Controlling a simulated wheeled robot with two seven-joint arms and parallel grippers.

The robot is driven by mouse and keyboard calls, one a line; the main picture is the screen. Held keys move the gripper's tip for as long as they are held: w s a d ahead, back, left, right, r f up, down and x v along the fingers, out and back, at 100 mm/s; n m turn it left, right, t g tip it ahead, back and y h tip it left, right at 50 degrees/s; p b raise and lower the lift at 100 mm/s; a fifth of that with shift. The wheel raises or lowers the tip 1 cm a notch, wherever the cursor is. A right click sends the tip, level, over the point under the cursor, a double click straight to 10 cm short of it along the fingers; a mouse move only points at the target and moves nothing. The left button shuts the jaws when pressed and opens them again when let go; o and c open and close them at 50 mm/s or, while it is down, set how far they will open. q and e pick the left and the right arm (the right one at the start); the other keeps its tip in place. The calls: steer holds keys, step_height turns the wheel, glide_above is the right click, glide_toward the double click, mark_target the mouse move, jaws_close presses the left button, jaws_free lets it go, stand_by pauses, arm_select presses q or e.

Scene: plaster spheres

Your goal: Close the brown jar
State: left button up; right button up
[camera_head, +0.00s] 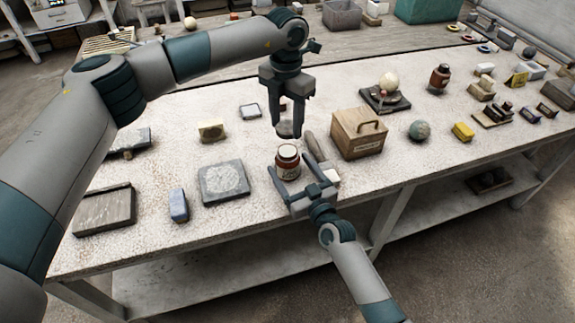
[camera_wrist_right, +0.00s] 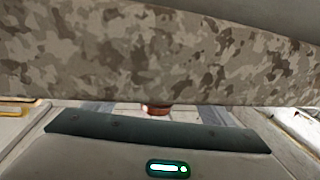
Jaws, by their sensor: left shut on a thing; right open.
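The brown jar (camera_head: 288,166), with a pale label, stands upright on the speckled table near its front edge. My left gripper (camera_head: 287,127) is above the jar, pointing down, shut on a small dark round lid (camera_head: 286,130). The lid is apart from the jar, a little above its mouth. My right gripper (camera_head: 291,167) is low at the front edge, open, with its fingers on either side of the jar; I cannot tell whether they touch it. In the right wrist view a small reddish-brown piece (camera_wrist_right: 157,110), likely the jar, shows under a mottled band that hides most of the view.
A wooden box with a handle (camera_head: 358,134) stands close to the right of the jar. A grey-green sphere (camera_head: 419,130) and a yellow block (camera_head: 463,131) are farther right.

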steer(key=shift+x, duration=1.2)
steer(key=c, duration=1.6)
arm_select(q)
glide_above(286, 151)
steer(key=shift+s+f, duration=0.1)
steer(key=shift+f, duration=2.4)
steer(key=shift+f, duration=0.9)
steer(key=shift+f, duration=0.55)
